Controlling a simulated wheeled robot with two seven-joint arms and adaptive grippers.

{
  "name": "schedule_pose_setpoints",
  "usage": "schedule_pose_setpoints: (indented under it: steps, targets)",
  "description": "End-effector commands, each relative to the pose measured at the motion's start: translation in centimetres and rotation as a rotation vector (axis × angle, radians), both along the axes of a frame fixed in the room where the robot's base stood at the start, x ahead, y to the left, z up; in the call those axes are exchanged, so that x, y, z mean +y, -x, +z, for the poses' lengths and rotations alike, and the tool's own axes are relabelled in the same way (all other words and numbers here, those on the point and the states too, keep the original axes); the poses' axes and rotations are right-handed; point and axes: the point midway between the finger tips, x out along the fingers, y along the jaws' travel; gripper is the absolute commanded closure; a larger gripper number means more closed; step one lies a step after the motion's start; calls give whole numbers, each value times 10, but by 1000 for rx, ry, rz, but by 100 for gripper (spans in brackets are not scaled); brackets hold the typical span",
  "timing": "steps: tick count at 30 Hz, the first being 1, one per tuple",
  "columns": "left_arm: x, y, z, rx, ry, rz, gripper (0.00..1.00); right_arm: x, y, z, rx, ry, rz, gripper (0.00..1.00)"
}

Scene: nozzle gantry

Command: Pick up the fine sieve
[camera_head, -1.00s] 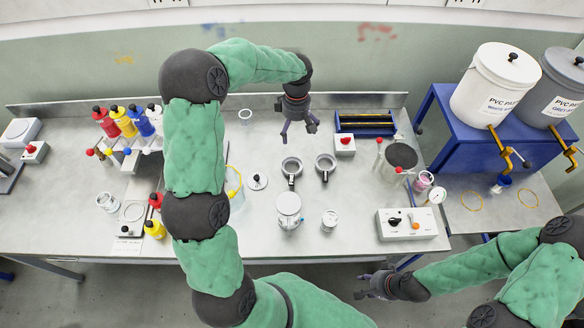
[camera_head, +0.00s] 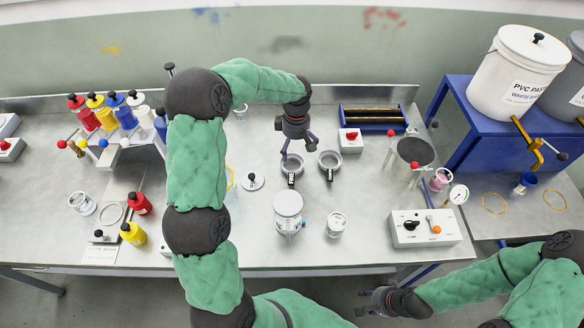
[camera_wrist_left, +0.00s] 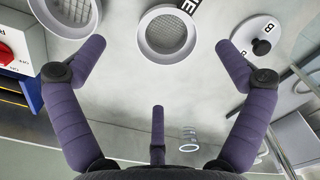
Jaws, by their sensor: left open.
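Two round metal sieves with dark handles sit side by side on the bench: a left sieve (camera_head: 292,163) and a right sieve (camera_head: 330,159). In the left wrist view the left sieve (camera_wrist_left: 168,36) lies just beyond the fingertips, its handle label cut off after a final "E". The other sieve (camera_wrist_left: 66,14) is at the top left there. I cannot read which one is the fine sieve. My left gripper (camera_head: 299,146) is open and empty, pointing down above and just behind the left sieve. My right gripper (camera_head: 366,302) is open and empty off the bench's front edge.
A knobbed lid (camera_head: 252,181) lies left of the sieves. A clear jar (camera_head: 288,205) and a small cup (camera_head: 336,225) stand in front. A red-button box (camera_head: 351,140) is behind right, and a control box (camera_head: 424,228) is at front right.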

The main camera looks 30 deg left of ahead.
Motion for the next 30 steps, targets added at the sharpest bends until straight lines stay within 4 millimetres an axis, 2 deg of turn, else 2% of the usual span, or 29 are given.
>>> schedule_pose_setpoints:
  steps: [4, 13, 21, 30]
  targets:
    - [0, 1, -26, 4, 2, 0, 0, 0, 0, -6, 0, 0, 0, 60]
    - [3, 2, -47, 2, 1, 0, 0, 0, 0, -10, 0, 0, 0, 60]
    - [7, 5, -84, 3, 2, 0, 0, 0, 0, -20, 0, 0, 0, 60]
    - [7, 4, -89, 1, 1, 0, 0, 0, 0, -20, 0, 0, 0, 60]
